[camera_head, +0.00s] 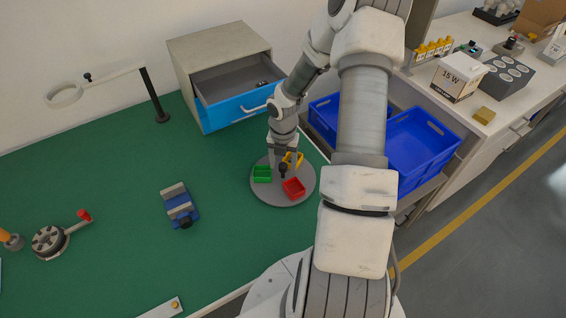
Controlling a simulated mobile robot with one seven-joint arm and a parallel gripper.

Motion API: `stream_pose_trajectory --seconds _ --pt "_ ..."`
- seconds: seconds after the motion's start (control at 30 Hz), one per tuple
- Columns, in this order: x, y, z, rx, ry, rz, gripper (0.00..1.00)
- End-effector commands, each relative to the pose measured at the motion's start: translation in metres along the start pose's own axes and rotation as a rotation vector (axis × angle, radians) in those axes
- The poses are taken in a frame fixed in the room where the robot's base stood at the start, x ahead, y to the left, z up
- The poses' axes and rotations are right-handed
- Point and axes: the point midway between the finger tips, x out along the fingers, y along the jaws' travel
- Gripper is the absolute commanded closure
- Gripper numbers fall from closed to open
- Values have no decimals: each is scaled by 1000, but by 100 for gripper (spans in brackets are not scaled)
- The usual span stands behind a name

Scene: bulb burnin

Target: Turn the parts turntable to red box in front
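The parts turntable is a round grey disc (275,198) on the green bench, near its right front edge. It carries a red box (294,188) at the lower right, a green box (262,175) at the left and a yellow box (296,158) at the back right. A dark knob (283,169) stands near the middle. My gripper (282,172) points down over the disc, its fingers apart on either side of the knob. Whether the fingers touch the knob or any box, I cannot tell. The yellow box is partly hidden by my gripper.
A cabinet with an open blue-fronted drawer (240,107) stands behind the turntable. Blue bins (420,140) lie to the right, partly behind my arm. A small blue-grey vise (180,206) and a round fixture with a red-knobbed lever (50,241) are on the left. Green bench surface between is clear.

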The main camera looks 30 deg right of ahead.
Motion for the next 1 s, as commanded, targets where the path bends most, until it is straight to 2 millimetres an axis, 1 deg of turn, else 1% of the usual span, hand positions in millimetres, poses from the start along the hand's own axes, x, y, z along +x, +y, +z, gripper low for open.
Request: stream_pose_trajectory --seconds 0.17,0.27,0.37,0.7,0.8,0.9,1.0 --pt "-2 0 0 1 0 0 36" --pt "-12 0 1 3 -1 2 36" --pt "-30 0 1 3 -4 1 36" --pt "-113 -1 1 4 -4 1 36" --pt "-135 0 1 3 -5 1 36" --pt "-152 0 1 1 -4 1 36" --pt "-164 0 1 2 -2 0 36"
